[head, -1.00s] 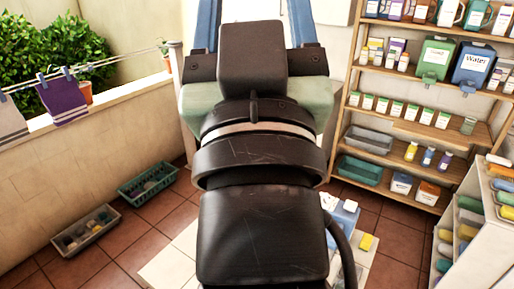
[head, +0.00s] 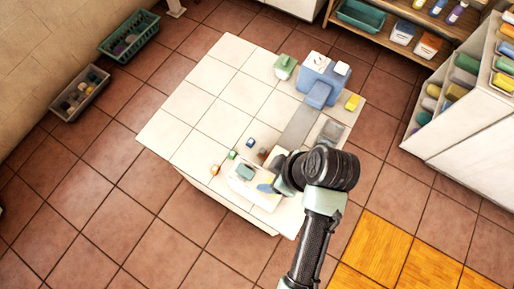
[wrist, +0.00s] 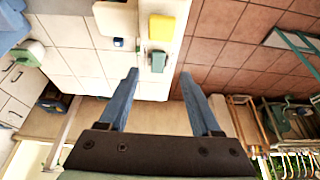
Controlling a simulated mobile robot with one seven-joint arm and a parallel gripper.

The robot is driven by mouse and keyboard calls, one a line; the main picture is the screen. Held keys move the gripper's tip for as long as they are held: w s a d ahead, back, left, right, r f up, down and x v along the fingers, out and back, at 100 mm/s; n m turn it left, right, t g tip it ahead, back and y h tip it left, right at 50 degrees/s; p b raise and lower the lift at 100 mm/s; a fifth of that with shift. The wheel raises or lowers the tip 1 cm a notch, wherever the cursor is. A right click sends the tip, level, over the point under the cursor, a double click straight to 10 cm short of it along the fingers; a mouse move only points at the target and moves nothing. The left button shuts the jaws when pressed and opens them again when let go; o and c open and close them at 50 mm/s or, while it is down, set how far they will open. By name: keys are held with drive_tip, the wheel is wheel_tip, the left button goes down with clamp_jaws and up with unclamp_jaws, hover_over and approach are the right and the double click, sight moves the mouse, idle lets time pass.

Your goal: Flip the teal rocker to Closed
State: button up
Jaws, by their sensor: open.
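The teal rocker (head: 245,172) sits on a low white block (head: 240,188) at the front edge of the white tiled counter. In the wrist view the teal rocker (wrist: 158,62) is a small block just beyond the gap between my fingertips. Its labels are too small to read, so its position cannot be told. My gripper (wrist: 158,75) is open and empty, with two blue fingers spread on either side of the rocker's line. In the head view my wrist hides most of the gripper; a blue finger part shows right of the rocker.
A yellow piece (wrist: 162,27) lies beyond the rocker on the white block. Small blue, green and orange items stand near the block. A blue box (head: 318,72), a green container (head: 285,67) and a yellow sponge (head: 352,102) are at the counter's back. The counter's left is clear.

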sight(253, 177)
drive_tip(key=p+x, duration=0.1)
drive_tip(key=x, duration=0.9)
clamp_jaws()
